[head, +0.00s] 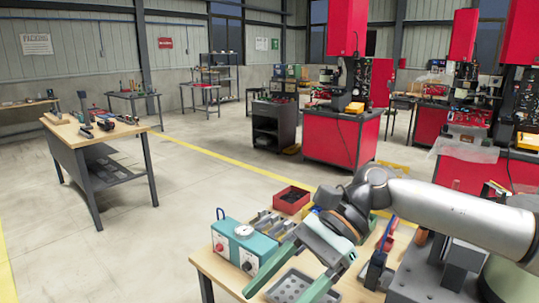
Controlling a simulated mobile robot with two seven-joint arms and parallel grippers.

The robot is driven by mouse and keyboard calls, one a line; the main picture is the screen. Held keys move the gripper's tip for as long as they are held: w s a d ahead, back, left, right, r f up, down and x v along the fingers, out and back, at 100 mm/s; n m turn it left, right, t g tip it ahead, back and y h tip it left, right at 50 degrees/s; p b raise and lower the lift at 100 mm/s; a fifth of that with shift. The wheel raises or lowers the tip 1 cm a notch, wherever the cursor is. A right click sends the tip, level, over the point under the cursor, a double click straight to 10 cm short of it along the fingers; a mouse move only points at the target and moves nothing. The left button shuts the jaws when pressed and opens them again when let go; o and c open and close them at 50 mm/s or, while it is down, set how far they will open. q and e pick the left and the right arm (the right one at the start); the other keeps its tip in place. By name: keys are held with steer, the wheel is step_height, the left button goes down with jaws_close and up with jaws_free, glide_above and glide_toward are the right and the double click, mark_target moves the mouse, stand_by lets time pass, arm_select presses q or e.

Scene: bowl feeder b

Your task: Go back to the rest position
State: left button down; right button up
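My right arm comes in from the right, and its gripper (281,290) points down and to the left over the near workbench (207,262). Its two teal fingers are spread apart with a gap between them, and I see nothing held there. A grey tray with holes (287,284) shows below and between the fingers. I cannot tell how high the fingertips are above it. My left gripper is out of the picture.
On the bench, a teal control box (243,245) with a dial stands left of the gripper. A red bin (291,199) and grey holders (266,221) sit behind. A blue-handled tool (376,264) stands right. Open floor (190,185) lies beyond.

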steer(key=a+m+t+y, duration=0.2)
steer(key=a+m+y, duration=0.7)
steer(key=m+y, duration=0.3)
steer(key=w+d+f+m+t+h, duration=0.35)
steer(key=f+m+t, duration=0.25)
steer(key=m+t, duration=0.6)
steer(key=w+d+f+m+t+h, duration=0.4)
steer(key=f+m+t, duration=0.3)
steer(key=m, duration=1)
steer(key=s+d+f+m+h, duration=0.1)
steer(key=d+f+m+h, duration=0.3)
steer(key=f, duration=0.3)
steer(key=s+d+f+m+h, duration=0.1)
steer(key=d+f+m+h, duration=0.1)
steer(key=d+f+m, duration=0.35)
steer(key=s+d+f+m+g+h, duration=0.2)
steer(key=s+d+f+m, duration=0.1)
steer(key=s+f, duration=0.4)
steer(key=s+d+f+m+g+h, duration=0.3)
steer(key=s+f, duration=0.4)
steer(key=f, duration=0.3)
steer(key=shift+d+f+m+g, duration=0.15)
steer(key=shift+d+m+g, duration=0.15)
steer(key=shift+d+m, duration=0.65)
steer(key=shift+a+h, duration=0.15)
steer(key=shift+h, duration=0.1)
